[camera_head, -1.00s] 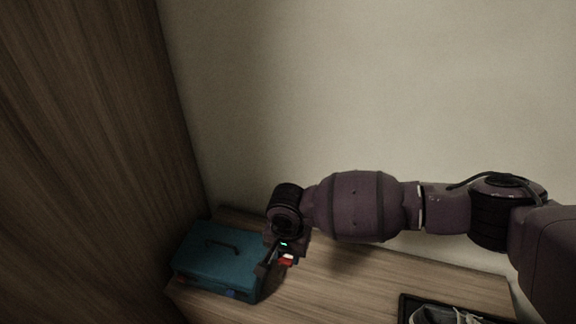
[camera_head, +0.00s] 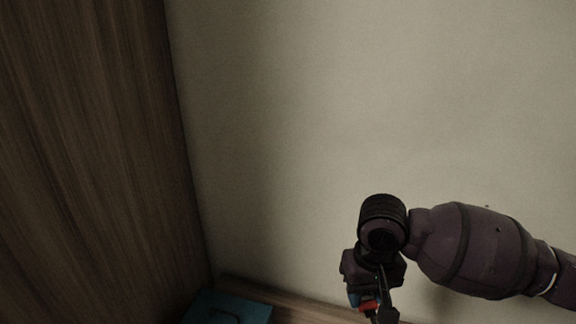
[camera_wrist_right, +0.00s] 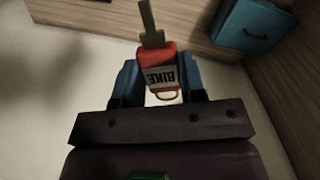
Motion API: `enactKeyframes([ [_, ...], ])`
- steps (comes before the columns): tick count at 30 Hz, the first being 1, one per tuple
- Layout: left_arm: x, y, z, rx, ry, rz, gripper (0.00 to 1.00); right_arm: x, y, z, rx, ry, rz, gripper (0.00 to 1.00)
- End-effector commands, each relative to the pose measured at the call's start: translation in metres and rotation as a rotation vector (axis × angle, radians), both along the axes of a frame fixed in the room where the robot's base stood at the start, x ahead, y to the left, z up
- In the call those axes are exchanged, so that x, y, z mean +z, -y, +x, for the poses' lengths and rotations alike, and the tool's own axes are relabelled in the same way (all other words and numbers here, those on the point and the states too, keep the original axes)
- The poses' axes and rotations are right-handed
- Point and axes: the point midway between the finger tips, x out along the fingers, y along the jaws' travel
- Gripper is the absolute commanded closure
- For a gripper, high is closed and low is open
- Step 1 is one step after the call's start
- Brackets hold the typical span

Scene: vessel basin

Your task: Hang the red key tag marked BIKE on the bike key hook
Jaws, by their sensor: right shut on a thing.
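The red key tag (camera_wrist_right: 158,72) has a pale label reading BIKE, and a key sticks out from its far end. A wire loop shows at its near end in the right wrist view. My right gripper (camera_wrist_right: 158,82) is shut on the tag, with a blue finger on each side of it. In the head view my right gripper (camera_head: 372,308) is low and right of centre, with a bit of the red tag (camera_head: 369,306) showing. The bike key hook is not in view. My left gripper is not in view.
A teal box with a handle (camera_head: 228,309) stands on the wooden surface at the lower left, cut off by the frame; it also shows in the right wrist view (camera_wrist_right: 254,24). A wood panel (camera_head: 85,150) rises at left. The pale wall (camera_head: 330,110) is bare.

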Motion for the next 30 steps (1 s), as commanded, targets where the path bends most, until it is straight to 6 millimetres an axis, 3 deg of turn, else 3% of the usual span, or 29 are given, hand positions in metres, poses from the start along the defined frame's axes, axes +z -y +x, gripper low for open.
enactKeyframes([
  [1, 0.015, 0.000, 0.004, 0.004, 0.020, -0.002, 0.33, 0.021, 0.015, -0.007, -0.022, 0.011, -0.001, 0.86],
  [3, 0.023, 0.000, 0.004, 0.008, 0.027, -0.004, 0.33, 0.032, 0.032, -0.015, -0.049, 0.008, -0.002, 0.86],
  [9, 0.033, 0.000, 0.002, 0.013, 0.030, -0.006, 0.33, 0.035, 0.062, -0.028, -0.108, 0.001, 0.000, 0.86],
  [24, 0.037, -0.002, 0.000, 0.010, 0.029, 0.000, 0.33, 0.027, 0.068, -0.036, -0.122, -0.003, 0.001, 0.86],
  [30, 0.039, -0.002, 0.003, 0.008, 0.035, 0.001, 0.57, 0.027, 0.068, -0.035, -0.122, -0.001, 0.001, 0.86],
])
